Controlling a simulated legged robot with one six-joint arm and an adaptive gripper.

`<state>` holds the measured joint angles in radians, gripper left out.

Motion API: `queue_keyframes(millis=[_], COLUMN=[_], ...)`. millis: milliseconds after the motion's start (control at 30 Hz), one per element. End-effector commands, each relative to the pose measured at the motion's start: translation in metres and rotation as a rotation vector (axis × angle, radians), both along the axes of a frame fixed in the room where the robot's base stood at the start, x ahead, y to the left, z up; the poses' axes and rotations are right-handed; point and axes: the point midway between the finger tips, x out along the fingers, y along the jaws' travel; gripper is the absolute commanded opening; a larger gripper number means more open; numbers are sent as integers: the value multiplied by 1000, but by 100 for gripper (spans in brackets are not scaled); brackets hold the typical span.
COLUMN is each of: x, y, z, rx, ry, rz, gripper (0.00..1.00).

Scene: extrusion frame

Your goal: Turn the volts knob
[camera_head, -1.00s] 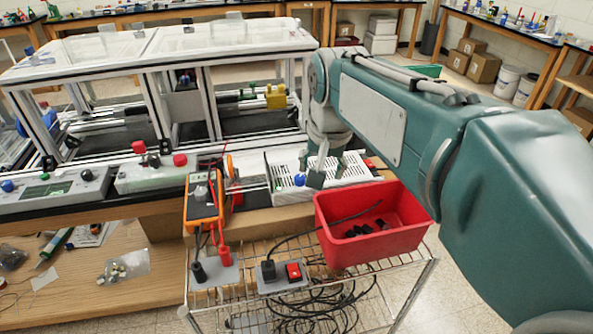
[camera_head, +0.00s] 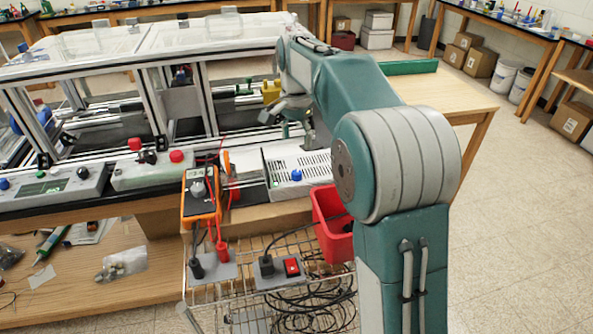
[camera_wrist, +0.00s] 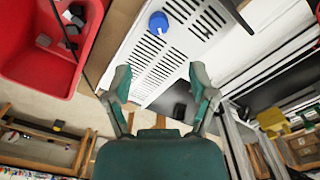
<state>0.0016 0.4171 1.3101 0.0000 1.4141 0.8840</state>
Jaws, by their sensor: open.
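A white slotted power supply box (camera_head: 318,166) stands on the bench edge with a blue knob (camera_head: 296,175) on its front face. I cannot read any label, so I cannot tell if this is the volts knob. My gripper (camera_head: 297,133) is behind the box, apart from the knob. In the wrist view my gripper (camera_wrist: 160,78) is open and empty, its two fingers spread. The blue knob (camera_wrist: 158,22) shows beyond the fingertips near the top, with the slotted box (camera_wrist: 140,50) around it.
A red bin (camera_head: 330,225) and a socket strip with a red switch (camera_head: 291,267) sit on the wire cart right of an orange multimeter (camera_head: 200,195). Cables hang below. Metal frames with clear covers (camera_head: 90,55) stand behind at the left.

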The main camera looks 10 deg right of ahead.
Motion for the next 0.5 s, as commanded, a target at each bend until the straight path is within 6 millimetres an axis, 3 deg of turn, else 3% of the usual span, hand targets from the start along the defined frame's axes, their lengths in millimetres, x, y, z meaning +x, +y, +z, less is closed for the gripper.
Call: queue_keyframes(millis=[500], x=[-1], y=[0], z=[-87], rx=[0], ry=[3], rz=[2], gripper=[73])
